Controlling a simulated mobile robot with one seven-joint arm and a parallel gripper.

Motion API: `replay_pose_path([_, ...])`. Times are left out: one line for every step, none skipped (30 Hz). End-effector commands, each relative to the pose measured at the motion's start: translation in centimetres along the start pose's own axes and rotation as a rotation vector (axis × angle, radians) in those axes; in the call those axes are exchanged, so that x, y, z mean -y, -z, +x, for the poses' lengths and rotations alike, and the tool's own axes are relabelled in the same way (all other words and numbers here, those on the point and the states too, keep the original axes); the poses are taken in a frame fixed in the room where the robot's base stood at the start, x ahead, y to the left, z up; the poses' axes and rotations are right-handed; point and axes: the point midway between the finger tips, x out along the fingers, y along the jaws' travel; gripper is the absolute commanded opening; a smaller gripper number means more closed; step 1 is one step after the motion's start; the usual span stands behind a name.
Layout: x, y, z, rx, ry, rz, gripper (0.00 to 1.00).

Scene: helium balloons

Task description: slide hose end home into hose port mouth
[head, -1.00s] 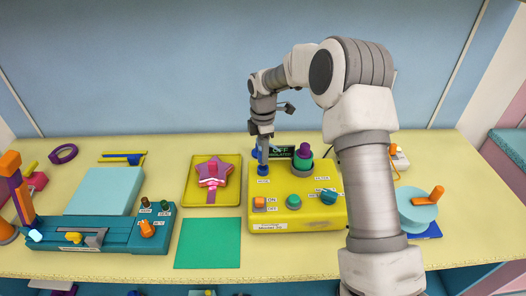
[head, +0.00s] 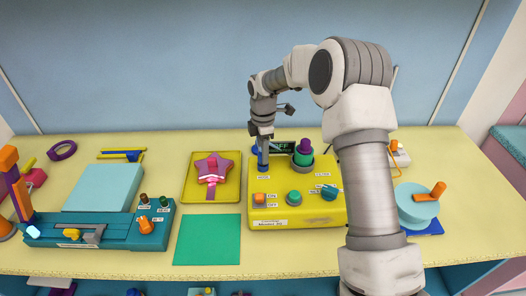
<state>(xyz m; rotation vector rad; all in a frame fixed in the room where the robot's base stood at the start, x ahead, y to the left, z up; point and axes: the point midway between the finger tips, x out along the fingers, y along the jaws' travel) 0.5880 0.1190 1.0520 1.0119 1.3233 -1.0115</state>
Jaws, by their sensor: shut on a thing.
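The yellow machine (head: 285,223) stands on the table in the middle of the head view. My gripper (head: 262,158) points down over its back left corner. It is shut on the blue hose end (head: 263,166), which is mostly hidden by the fingers. Part of the blue hose (head: 254,149) shows just left of and behind the fingers. The hose port mouth lies at or directly under the hose end, above a small white label. The fingers and hose end cover the mouth, so I cannot tell how deep the hose end sits.
A green and purple part (head: 303,154), a dark display (head: 283,147) and several knobs stand on the machine close to the right of my gripper. A yellow tray (head: 191,190) with a pink star piece is to the left. A green mat (head: 208,242) lies in front.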

Motion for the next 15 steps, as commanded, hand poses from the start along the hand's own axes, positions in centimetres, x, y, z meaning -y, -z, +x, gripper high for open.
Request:
replay_pose_path([0.0,0.0,0.22,0.0,0.0,0.0,0.0])
replay_pose_path([0.01,0.0,0.29,0.0,0.0,0.0,0.0])
replay_pose_path([0.01,0.0,0.39,0.0,0.0,0.0,0.0])
replay_pose_path([0.01,0.0,0.47,0.0,0.0,0.0,0.0])
replay_pose_path([0.01,0.0,0.55,0.0,0.0,0.0,0.0])
replay_pose_path([0.01,0.01,0.65,0.0,0.0,0.0,0.0])
replay_pose_path([0.01,0.0,0.72,0.0,0.0,0.0,0.0])
replay_pose_path([0.01,0.0,0.71,0.0,0.0,0.0,0.42])
replay_pose_path([0.0,0.0,0.63,0.0,0.0,0.0,0.49])
replay_pose_path([0.0,0.0,0.63,0.0,0.0,0.0,0.54])
replay_pose_path([0.0,0.0,0.63,0.0,0.0,0.0,0.6])
replay_pose_path([0.0,0.0,0.63,0.0,0.0,0.0,0.67])
replay_pose_path([0.0,0.0,0.63,0.0,0.0,0.0,0.72])
replay_pose_path([0.0,0.0,0.62,0.0,0.0,0.0,0.75])
replay_pose_path([0.0,0.0,0.62,0.0,0.0,0.0,0.75])
